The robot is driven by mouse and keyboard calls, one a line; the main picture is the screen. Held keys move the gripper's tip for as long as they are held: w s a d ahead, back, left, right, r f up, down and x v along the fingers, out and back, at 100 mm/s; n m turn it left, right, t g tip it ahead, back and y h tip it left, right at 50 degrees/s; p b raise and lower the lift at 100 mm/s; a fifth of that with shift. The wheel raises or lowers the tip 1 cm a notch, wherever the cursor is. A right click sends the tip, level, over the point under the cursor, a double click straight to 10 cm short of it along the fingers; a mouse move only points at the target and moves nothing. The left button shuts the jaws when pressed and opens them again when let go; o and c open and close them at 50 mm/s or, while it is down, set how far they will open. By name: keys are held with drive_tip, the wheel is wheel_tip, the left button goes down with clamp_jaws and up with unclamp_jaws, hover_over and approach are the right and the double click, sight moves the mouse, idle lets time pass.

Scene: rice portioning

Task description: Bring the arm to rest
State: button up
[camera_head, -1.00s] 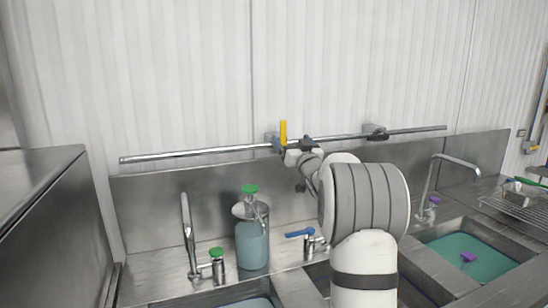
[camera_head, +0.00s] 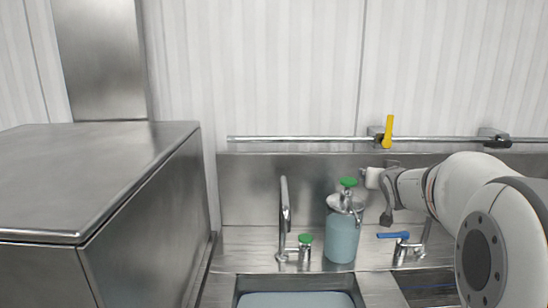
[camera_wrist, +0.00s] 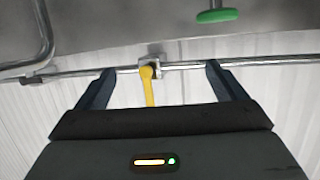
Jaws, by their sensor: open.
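My gripper (camera_wrist: 160,66) is open in the wrist view, its two dark blue fingers spread with nothing held between them. A yellow handle (camera_wrist: 149,90) on the wall rail shows between the fingers in that view; I cannot tell the distance, but nothing is gripped. In the head view my white arm (camera_head: 470,190) is bent at the right, its wrist end near the steel backsplash just right of the blue bottle. The fingers are not clear in the head view.
A steel rail (camera_head: 300,139) runs along the wall above. A large steel cabinet (camera_head: 150,190) fills the left. A water-filled sink (camera_head: 295,300) lies in front.

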drive_tip(key=s+a+f+n+g+y, duration=0.1)
drive_tip(key=s+a+f+g, duration=0.3)
drive_tip(key=s, duration=0.7)
drive_tip(key=s+a+f+n+g+y, duration=0.1)
drive_tip(key=s+a+f+g, duration=0.2)
drive_tip(key=s, duration=0.9)
drive_tip(key=s+a+f+g+y, duration=0.1)
drive_tip(key=s+a+f+g, duration=0.3)
drive_tip(key=s+a+f, duration=0.3)
drive_tip(key=s+f, duration=0.2)
drive_tip(key=s, duration=0.2)
drive_tip(key=shift+s+f+n+g, duration=0.25)
drive_tip(key=shift+s+n+g, duration=0.05)
drive_tip(key=shift+n, duration=0.1)
